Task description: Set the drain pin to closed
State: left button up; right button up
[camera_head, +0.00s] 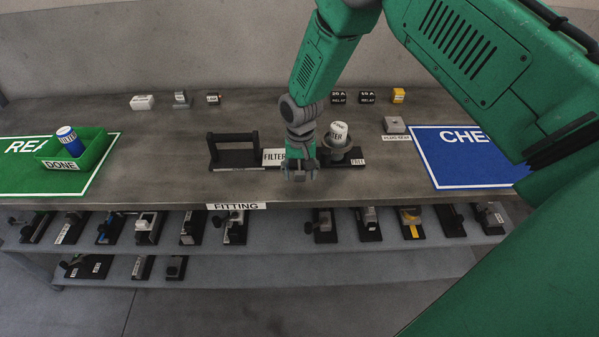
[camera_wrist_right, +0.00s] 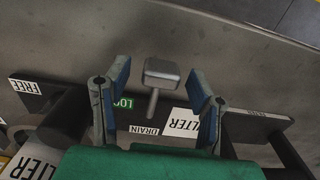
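My right gripper (camera_head: 300,174) is over the front of the filter fixture (camera_head: 235,158) in the head view and hides the pin there. In the wrist view its two blue-padded fingers stand apart on either side of the pin head, with gaps visible. A white filter (camera_head: 338,132) stands upright in a grey seat just right of the gripper. My left gripper is out of view.
A blue mat (camera_head: 450,165) is at right, near a grey block (camera_head: 394,125). Small parts line the back. Shelves below hold several fixtures.

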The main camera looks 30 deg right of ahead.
aim_at(300, 171)
jog(key=shift+r, duration=0.35)
notch_tip(300, 171, up, 11)
dwell(0.3)
